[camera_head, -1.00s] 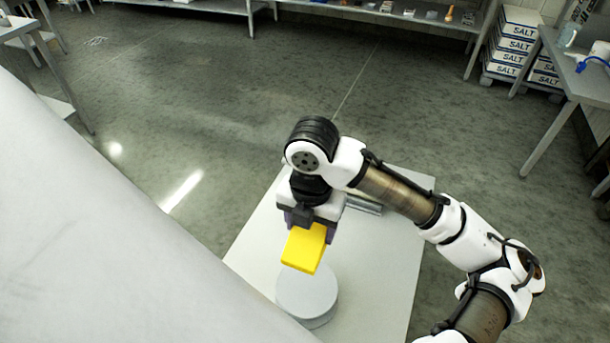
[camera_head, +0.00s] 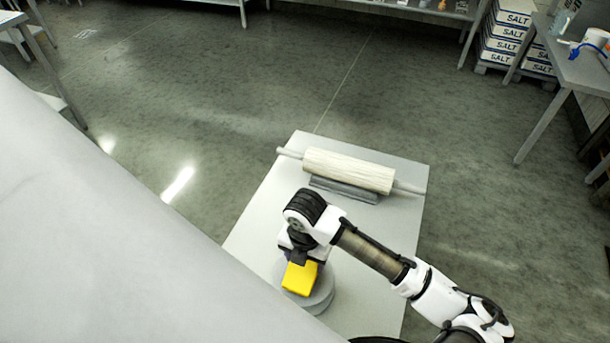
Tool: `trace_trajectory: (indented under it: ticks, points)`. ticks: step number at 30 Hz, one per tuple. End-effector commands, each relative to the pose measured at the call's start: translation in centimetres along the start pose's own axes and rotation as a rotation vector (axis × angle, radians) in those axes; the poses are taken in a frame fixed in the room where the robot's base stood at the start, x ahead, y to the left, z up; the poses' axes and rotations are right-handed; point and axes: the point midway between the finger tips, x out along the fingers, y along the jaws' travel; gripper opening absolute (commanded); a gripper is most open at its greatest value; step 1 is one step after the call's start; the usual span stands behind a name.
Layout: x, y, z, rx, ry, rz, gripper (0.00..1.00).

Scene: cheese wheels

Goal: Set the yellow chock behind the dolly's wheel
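The yellow chock (camera_head: 299,278) is a small block held at the end of my gripper (camera_head: 300,264). My gripper points downward, and the fingers are mostly hidden behind its own wrist and the chock. The chock is over a round light grey disc (camera_head: 318,298) on a pale table top (camera_head: 254,232); I cannot tell whether it touches the disc. The dolly and its wheel cannot be made out in this view.
A rolling pin (camera_head: 348,170) rests on a dark grey stand (camera_head: 344,189) at the table's far side. A large pale surface (camera_head: 120,230) fills the lower left. A side table (camera_head: 575,72) and stacked salt boxes (camera_head: 505,35) stand at upper right. The floor between is clear.

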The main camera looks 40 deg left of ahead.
Motion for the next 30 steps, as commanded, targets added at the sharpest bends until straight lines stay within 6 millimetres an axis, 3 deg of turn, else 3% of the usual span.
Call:
trace_trajectory:
  ticks: [14, 15, 18, 19, 30]
  points:
    - [1.04, 0.0, 0.02, 0.0, -0.002, 0.001, 0.25]
    - [0.86, 0.0, 0.01, 0.0, -0.001, 0.0, 0.69]
    - [0.84, 0.0, 0.01, 0.0, -0.001, 0.0, 0.82]
    - [0.84, 0.0, 0.01, 0.0, -0.001, 0.0, 0.85]
    - [0.28, -0.01, 0.0, 0.0, 0.0, 0.0, 0.85]
